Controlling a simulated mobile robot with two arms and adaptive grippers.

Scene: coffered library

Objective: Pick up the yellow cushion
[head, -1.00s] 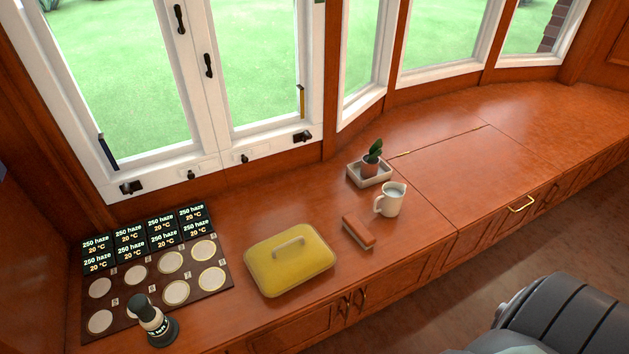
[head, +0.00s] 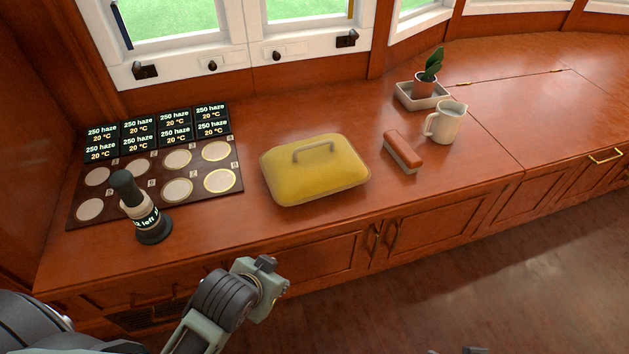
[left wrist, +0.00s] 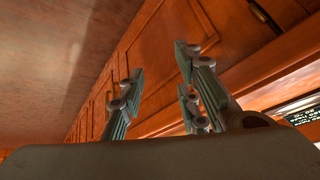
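The yellow cushion (head: 316,172) lies flat on the wooden counter in the head view, a puffy rounded rectangle with a grey loop handle on top. My left gripper (head: 264,284) is in front of the counter, below and apart from the cushion; its fingers are not clear there. In the left wrist view, the fingers of my left gripper (left wrist: 160,68) are spread apart with nothing between them. The cushion is not in that view.
Cabinet doors (head: 437,228) line the counter's front.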

